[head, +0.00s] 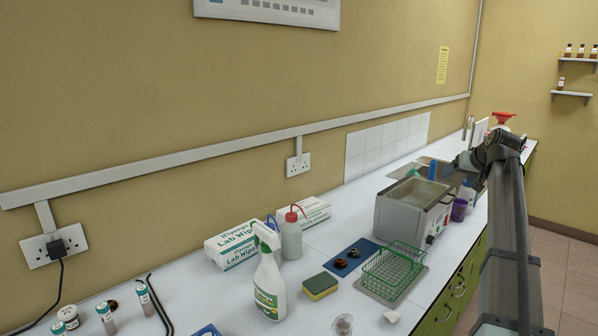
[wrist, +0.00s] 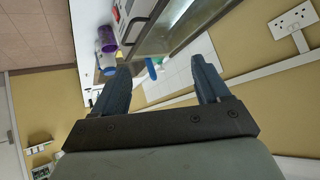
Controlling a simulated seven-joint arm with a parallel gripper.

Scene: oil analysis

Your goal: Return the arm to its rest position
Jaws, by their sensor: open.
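My gripper (wrist: 162,78) is open in the wrist view, its two dark fingers spread wide with nothing between them in their grasp. Beyond the fingers, that view is turned on its side and shows the metal bath (wrist: 178,38), white tiles and tan wall. In the head view my arm (head: 512,230) rises along the right side and bends at the top, close to the far end of the bench. The fingers cannot be made out clearly there.
The bath (head: 408,212) stands on the bench with a purple cup (head: 459,210) beside it.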

